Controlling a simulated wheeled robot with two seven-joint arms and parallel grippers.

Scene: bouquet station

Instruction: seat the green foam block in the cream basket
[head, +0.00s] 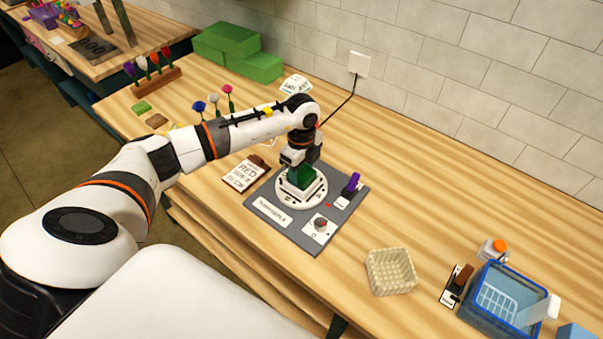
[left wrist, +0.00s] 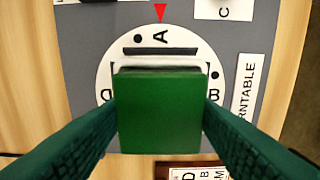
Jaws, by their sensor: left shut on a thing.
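My left gripper (head: 302,160) is shut on the green foam block (head: 299,177) above the white disc (head: 288,200) of a grey turntable board. In the left wrist view the block (left wrist: 160,112) fills the middle, with a dark green finger of my gripper on each side. A white piece shows around the block's lower part in the head view. I cannot tell whether the block touches it. The cream basket (head: 411,273) stands on the table to the right of the board, with nothing seen inside. My right gripper is not in view.
A purple lever (head: 352,185) stands on the board's right side. A blue bin (head: 473,318) and a small device with an orange knob (head: 499,246) are right of the basket. Larger green blocks (head: 240,64) and flowers are at back left. Table between board and basket is clear.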

